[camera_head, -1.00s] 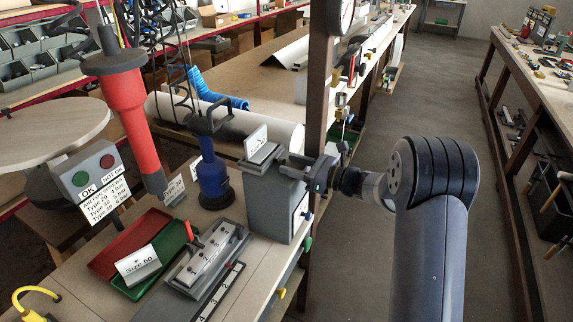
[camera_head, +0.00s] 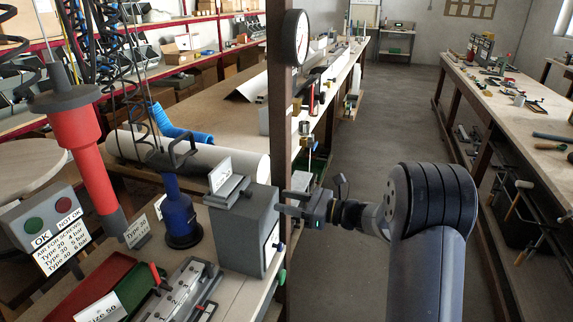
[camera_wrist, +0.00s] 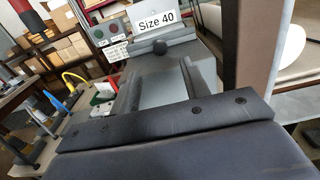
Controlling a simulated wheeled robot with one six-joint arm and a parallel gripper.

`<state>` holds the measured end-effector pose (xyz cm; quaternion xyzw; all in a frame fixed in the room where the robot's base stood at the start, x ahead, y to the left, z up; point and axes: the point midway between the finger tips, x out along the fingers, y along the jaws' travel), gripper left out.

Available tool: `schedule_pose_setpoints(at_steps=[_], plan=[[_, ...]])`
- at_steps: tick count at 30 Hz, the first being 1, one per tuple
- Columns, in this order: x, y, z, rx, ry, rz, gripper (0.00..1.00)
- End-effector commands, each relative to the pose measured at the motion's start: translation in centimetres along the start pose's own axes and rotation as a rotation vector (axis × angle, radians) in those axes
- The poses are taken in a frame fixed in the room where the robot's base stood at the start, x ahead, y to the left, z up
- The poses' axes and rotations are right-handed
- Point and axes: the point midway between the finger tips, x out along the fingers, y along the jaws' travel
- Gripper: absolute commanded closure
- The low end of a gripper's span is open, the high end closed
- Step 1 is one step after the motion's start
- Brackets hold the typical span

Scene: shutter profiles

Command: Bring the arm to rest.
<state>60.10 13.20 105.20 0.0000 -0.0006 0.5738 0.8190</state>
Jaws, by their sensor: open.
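My gripper (camera_head: 286,203) shows in the head view at the end of my arm, its fingers pointing left. It is open, with nothing seen between the fingers. The fingertips are level with the upper right side of a grey box (camera_head: 246,236) labelled Size 40; I cannot tell whether they touch it. A broad dark part fills the bottom of that view.
A blue tool (camera_head: 178,215), a red hanging tool (camera_head: 82,140) and a button box (camera_head: 40,215) are to the left. The aisle floor (camera_head: 385,110) is open, with a bench (camera_head: 505,105) to the right.

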Motion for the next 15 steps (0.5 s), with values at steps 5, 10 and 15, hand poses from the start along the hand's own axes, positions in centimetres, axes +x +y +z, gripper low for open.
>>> schedule_pose_setpoints(at_steps=[5,10,15], plan=[[2.8,0.1,0.1,0.001,0.0,0.005,0.56],[6.2,0.2,0.1,0.001,0.001,0.005,0.56],[9.4,0.1,0.1,0.001,0.001,0.004,0.56]])
